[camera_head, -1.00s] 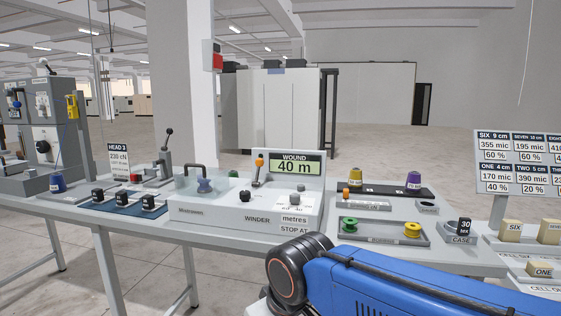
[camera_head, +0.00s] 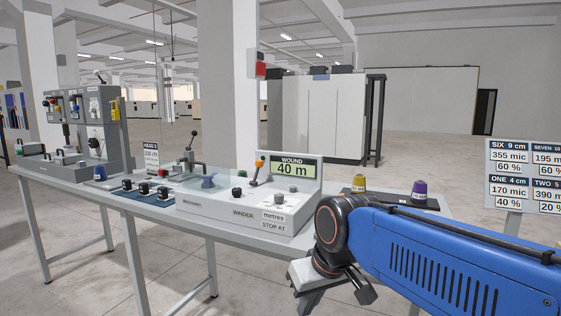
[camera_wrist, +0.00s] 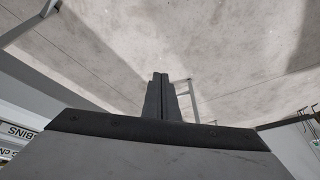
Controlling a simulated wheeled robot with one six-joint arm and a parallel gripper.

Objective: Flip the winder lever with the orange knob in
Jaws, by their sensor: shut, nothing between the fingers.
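The winder (camera_head: 243,214) is a grey sloped box on the table, with a display reading 40 m. Its lever with the orange knob (camera_head: 259,164) stands up and leans slightly right, just left of the display. My gripper (camera_head: 306,306) shows partly below my blue arm in the head view, in front of the table's near edge. It is right of and nearer than the winder, apart from the lever. In the wrist view my gripper's dark fingers (camera_wrist: 160,92) are together and empty, above the floor. The lever is not in the wrist view.
A yellow cone (camera_head: 359,183) and a purple cone (camera_head: 419,189) stand on a dark tray behind my arm. Several black knobs (camera_head: 145,188) sit on a blue mat.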

